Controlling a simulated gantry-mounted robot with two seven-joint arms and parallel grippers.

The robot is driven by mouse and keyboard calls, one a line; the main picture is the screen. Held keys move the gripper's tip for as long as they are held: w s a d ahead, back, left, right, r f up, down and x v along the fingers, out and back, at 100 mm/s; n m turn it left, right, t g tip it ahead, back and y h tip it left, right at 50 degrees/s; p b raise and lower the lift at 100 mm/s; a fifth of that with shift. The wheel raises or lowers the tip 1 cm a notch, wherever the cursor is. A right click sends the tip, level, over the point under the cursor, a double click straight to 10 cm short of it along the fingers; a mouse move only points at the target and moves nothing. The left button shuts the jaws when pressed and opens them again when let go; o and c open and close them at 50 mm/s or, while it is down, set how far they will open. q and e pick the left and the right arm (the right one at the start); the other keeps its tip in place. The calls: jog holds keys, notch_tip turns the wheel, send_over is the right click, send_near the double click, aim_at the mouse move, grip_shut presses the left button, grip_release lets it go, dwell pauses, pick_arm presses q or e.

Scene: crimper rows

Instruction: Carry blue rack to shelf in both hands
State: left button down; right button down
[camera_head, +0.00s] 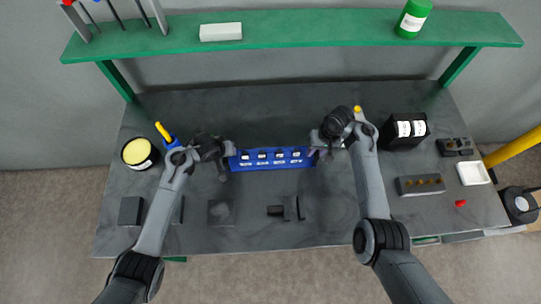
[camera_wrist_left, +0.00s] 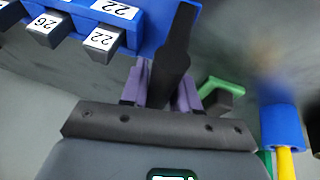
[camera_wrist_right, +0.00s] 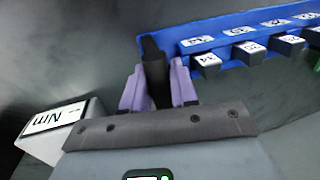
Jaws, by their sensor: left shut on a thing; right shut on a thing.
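The blue rack (camera_head: 271,166) is in the middle of the head view, long side across the picture, with several dark blocks with white number labels along it. My left gripper (camera_head: 230,150) is shut on its left end and my right gripper (camera_head: 315,148) on its right end. In the left wrist view the purple fingers (camera_wrist_left: 160,88) close around a black handle beside the blue rack (camera_wrist_left: 155,25). In the right wrist view the fingers (camera_wrist_right: 157,85) hold the other black handle of the rack (camera_wrist_right: 190,38). The green shelf (camera_head: 300,30) runs along the back.
On the shelf are a white box (camera_head: 220,32), a green canister (camera_head: 411,18) and rods at the left. On the dark table (camera_head: 290,115) are a yellow-topped tin (camera_head: 139,153), a black labelled box (camera_head: 404,131) and a crimper-like block (camera_head: 288,209). The strip behind the rack is clear.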

pick_arm(q)
jog(key=shift+d+r, duration=0.25)
pick_arm(e)
jog(key=shift+w+r, duration=0.1)
jog(key=shift+r, duration=0.05)
